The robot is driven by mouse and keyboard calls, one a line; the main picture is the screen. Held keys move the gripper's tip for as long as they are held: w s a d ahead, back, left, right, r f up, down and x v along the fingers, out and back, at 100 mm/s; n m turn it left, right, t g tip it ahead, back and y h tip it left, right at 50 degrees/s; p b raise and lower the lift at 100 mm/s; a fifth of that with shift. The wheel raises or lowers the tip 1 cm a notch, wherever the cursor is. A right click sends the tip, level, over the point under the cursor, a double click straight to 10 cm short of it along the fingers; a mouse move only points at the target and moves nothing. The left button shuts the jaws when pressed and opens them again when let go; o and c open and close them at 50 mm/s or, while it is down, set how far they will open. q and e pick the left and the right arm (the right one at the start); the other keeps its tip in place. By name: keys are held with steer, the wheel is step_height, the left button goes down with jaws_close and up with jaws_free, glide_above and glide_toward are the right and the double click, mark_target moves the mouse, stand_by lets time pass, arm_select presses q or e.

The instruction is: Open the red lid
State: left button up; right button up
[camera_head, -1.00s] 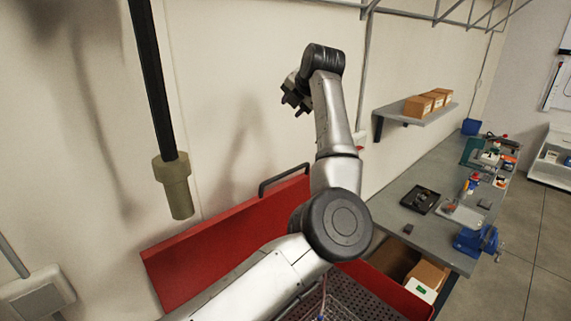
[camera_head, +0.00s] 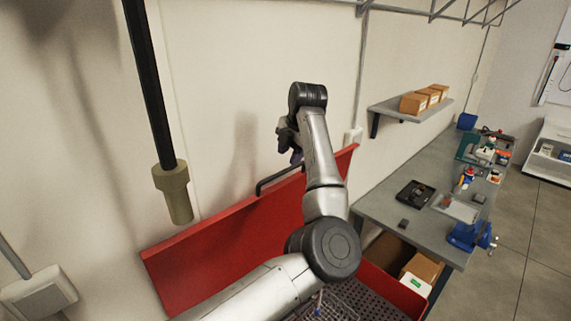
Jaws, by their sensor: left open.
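The red lid (camera_head: 215,250) stands raised against the wall at the back of a red box. Its dark handle (camera_head: 268,184) runs along the top edge. My left arm reaches up across the lid. My left gripper (camera_head: 293,153) is open, close to the right end of the handle; the arm partly hides it, and I cannot tell whether it touches the lid. The open box's perforated dark tray (camera_head: 375,302) and red side wall (camera_head: 400,293) show at the bottom. My right gripper is not in view.
A grey workbench (camera_head: 385,205) with a black tray (camera_head: 416,194), a blue vise (camera_head: 468,236) and small items stands to the right. A wall shelf (camera_head: 405,112) holds cardboard boxes. A black hose with a tan nozzle (camera_head: 173,192) hangs at left.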

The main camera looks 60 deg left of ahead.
mark_target(285, 171)
arm_select(q)
steer(key=shift+p+x, duration=0.75)
steer(key=shift+x, duration=2.15)
steer(key=shift+c, duration=0.5)
jaws_close()
